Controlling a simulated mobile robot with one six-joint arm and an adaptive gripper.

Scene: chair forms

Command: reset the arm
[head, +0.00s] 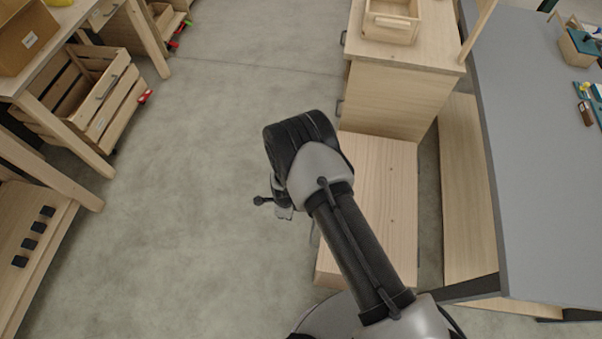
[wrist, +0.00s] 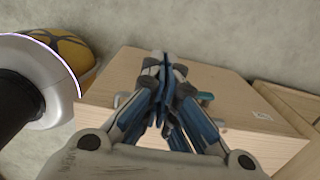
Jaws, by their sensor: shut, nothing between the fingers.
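My gripper (wrist: 163,68) shows in the wrist view with its blue-padded fingers drawn together at the tips. Nothing is held between them. Beyond the fingers is a tan box (wrist: 225,88) with a small white label; the fingers cover part of it, and I cannot tell the gap between them. In the head view my arm reaches up and left from the bottom, above the floor and a low wooden platform (head: 382,190). The fingers are mostly hidden behind the wrist there.
In the head view, a grey-topped table (head: 530,170) and a wooden cabinet (head: 395,100) stand right. A slatted crate (head: 95,100) and a cardboard box (head: 25,40) are left. Open floor (head: 190,190) lies between. A yellow-and-black rounded thing (wrist: 62,55) shows in the wrist view.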

